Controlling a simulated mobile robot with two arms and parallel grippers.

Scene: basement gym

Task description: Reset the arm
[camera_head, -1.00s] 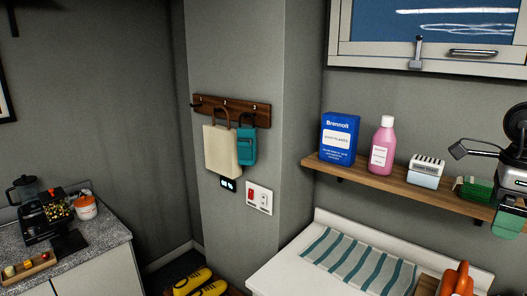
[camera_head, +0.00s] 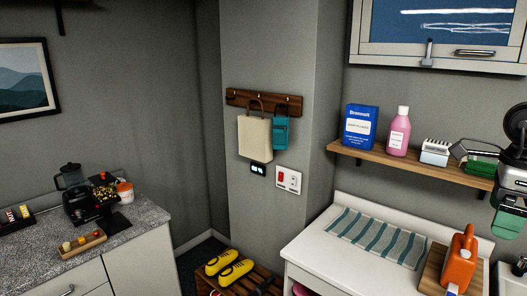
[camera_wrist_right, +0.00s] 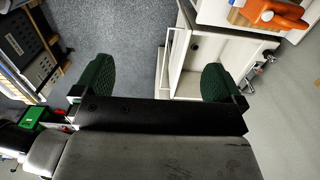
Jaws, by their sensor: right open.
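My right gripper (camera_head: 507,218) shows at the right edge of the head view, hanging in front of the wall shelf and counter. Only part of it shows there, with a green finger pad at its lower end. In the right wrist view my right gripper (camera_wrist_right: 156,84) has its two green-padded fingers wide apart, with nothing between them but a view of the floor and a white cabinet. My left gripper and arm do not show in the head view.
A wooden shelf (camera_head: 410,166) carries a blue box (camera_head: 360,127), a pink bottle (camera_head: 398,133) and a green item (camera_head: 482,167). Below it, a white counter (camera_head: 312,250) holds a striped towel (camera_head: 375,238) and an orange jug (camera_head: 461,260). A speckled counter (camera_head: 135,222) stands left.

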